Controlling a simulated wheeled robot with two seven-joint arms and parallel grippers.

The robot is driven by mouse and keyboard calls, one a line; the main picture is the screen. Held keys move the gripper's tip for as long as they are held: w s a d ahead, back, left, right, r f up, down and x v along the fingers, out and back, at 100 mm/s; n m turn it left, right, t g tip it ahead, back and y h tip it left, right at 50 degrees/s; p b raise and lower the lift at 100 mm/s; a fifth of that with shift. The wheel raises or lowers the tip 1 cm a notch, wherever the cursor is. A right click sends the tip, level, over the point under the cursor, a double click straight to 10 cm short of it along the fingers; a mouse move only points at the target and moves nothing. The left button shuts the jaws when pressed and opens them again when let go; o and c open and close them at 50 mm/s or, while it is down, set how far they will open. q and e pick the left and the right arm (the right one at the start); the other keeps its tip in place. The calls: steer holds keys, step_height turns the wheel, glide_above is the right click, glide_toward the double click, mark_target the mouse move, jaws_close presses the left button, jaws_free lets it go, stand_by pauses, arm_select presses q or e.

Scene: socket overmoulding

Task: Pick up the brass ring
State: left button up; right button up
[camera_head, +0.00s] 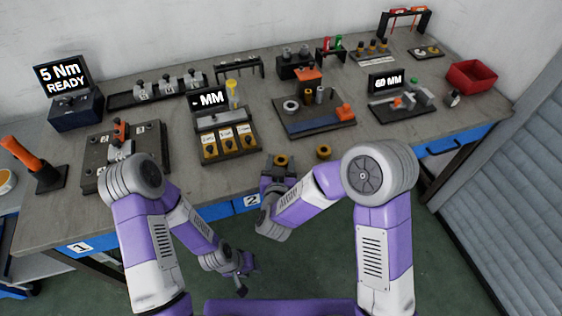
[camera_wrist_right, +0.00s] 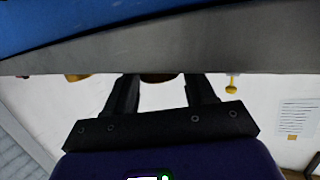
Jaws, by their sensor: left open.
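A brass ring (camera_head: 281,160) stands at the table's front edge, at the tip of my right gripper (camera_head: 280,167). In the right wrist view, a dark brown piece of the ring (camera_wrist_right: 158,78) shows between the two spread fingers (camera_wrist_right: 161,88). The fingers look open, with a gap on one side. Their tips and most of the ring are hidden behind the table edge. A second brass ring-like piece (camera_head: 323,152) stands to the right, apart from the gripper. My left gripper (camera_head: 243,274) hangs low over the floor, open and empty.
The grey table edge (camera_wrist_right: 240,45) runs close beside my right gripper. A display station with brass pieces (camera_head: 235,155) stands to the left and a dark fixture board (camera_head: 315,128) stands behind. A red bin (camera_head: 471,77) is at the far right.

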mark_target(281, 164)
steer(key=c, duration=0.8)
step_height(281, 164, up, 10)
steer(key=p, duration=0.4)
steer(key=shift+n+y, duration=0.5)
steer(key=shift+y, duration=0.1)
steer(key=w+d, duration=0.1)
steer(key=d, duration=0.4)
steer(key=w+d+p, duration=0.1)
steer(key=d, duration=0.5)
steer(key=w+d+r, duration=0.1)
steer(key=w+d, duration=0.1)
steer(key=d, duration=0.4)
steer(key=shift+r+p, duration=0.1)
steer(key=shift+p, duration=0.3)
